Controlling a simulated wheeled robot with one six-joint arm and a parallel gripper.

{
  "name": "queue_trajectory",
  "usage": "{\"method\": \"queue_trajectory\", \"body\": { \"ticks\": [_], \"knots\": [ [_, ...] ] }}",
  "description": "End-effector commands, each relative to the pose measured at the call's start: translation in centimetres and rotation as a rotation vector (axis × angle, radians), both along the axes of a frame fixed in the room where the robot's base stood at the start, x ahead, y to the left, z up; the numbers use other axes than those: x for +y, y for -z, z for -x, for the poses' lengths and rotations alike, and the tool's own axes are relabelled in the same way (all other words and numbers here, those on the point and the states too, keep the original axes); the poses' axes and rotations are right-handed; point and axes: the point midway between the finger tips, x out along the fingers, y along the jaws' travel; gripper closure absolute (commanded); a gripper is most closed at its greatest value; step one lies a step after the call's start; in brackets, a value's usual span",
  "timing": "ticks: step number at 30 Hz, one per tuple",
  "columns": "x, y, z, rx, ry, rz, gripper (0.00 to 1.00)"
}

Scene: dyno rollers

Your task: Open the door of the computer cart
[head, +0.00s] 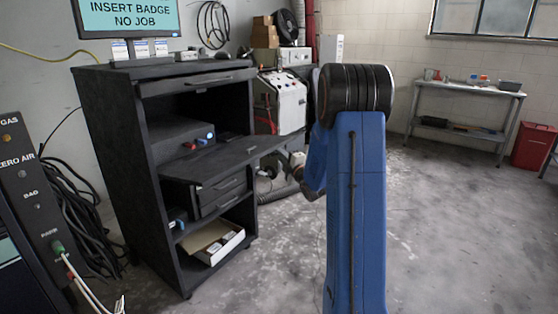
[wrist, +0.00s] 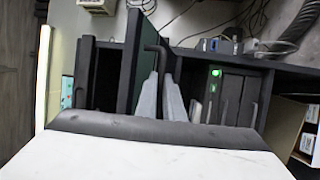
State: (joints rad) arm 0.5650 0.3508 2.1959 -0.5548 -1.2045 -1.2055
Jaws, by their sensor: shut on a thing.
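The dark computer cart (head: 115,165) stands at the left in the head view. A flat dark panel, which looks like its door (head: 225,155), sticks out from the cart's front at mid height, roughly level, with open space above and below. In the wrist view, turned on its side, the door (wrist: 128,70) shows as a narrow dark slab. My gripper (wrist: 163,72) is shut on a dark bent handle (wrist: 155,49) beside this slab. In the head view my blue arm reaches to the panel's outer end; the fingers cannot be made out there.
Below the panel are dark units with handles (head: 222,190), and an open box (head: 213,240) on the bottom shelf. A white machine (head: 283,103) stands behind. Cables (head: 75,215) lie left of the cart. The floor at right is clear up to a metal table (head: 465,88).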

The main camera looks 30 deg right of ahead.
Motion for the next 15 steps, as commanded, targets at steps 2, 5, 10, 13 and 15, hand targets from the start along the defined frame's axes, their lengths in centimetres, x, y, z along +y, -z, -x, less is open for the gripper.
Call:
{"method": "queue_trajectory", "body": {
  "ticks": [2,5,10,13,15],
  "knots": [
    [-0.02,-0.13,-0.02,-0.002,0.000,0.000,1.00],
    [-0.02,-0.14,-0.03,-0.003,0.000,0.000,1.00],
    [-0.01,-0.14,-0.04,-0.003,-0.001,0.001,0.85],
    [-0.01,-0.14,-0.05,-0.003,-0.001,0.001,0.85],
    [-0.01,-0.13,0.05,-0.003,-0.001,0.001,0.85]
  ]
}}
